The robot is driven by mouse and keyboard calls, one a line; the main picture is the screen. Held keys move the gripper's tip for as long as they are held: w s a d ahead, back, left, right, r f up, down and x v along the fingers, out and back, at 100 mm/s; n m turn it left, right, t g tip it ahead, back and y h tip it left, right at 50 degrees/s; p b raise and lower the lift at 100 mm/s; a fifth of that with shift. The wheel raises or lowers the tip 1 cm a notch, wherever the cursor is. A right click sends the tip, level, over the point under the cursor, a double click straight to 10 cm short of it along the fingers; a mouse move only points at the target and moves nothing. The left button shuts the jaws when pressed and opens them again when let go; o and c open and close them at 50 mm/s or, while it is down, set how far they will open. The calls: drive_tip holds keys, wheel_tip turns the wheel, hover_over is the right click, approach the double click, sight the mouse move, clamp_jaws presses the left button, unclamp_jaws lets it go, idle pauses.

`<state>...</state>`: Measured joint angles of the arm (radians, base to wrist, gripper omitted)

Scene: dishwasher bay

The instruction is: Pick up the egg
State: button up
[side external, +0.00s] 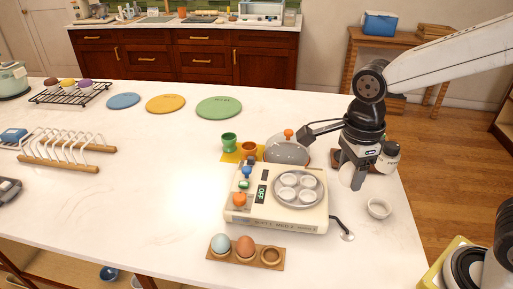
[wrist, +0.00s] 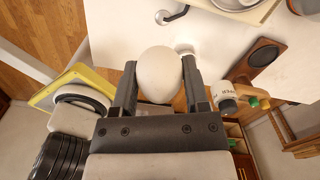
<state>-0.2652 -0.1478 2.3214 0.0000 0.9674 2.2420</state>
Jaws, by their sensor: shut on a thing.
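In the wrist view, a smooth off-white egg (wrist: 160,78) sits between the two dark fingers of my gripper (wrist: 159,62), which is shut on it. The small white dish (side external: 378,209) on the counter shows partly behind the egg in that view.
The cream egg cooker (side external: 262,218) has a round tray with several cups. A domed lid (side external: 287,153) stands behind it, beside green (side external: 229,142) and orange (side external: 249,150) egg cups. A toast rack (side external: 60,149) is left. The counter's middle left is clear.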

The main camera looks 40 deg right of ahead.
idle(0.8)
drive_tip(key=shift+w+d+f+n, duration=1.25)
drive_tip(key=shift+w+n, duration=1.45)
drive_tip(key=shift+n, duration=1.05)
drive_tip(key=shift+w+d+f+n, duration=1.2)
drive_tip(key=shift+w+n, duration=1.55)
drive_tip(key=shift+n, duration=1.05)
drive_tip(key=shift+w+d+f+n, duration=1.25)
drive_tip(key=shift+w+n, duration=1.45)
drive_tip(key=shift+n, duration=1.05)
drive_tip(key=shift+s+a+r, duration=0.1)
drive_tip(key=shift+s+r, duration=0.05)
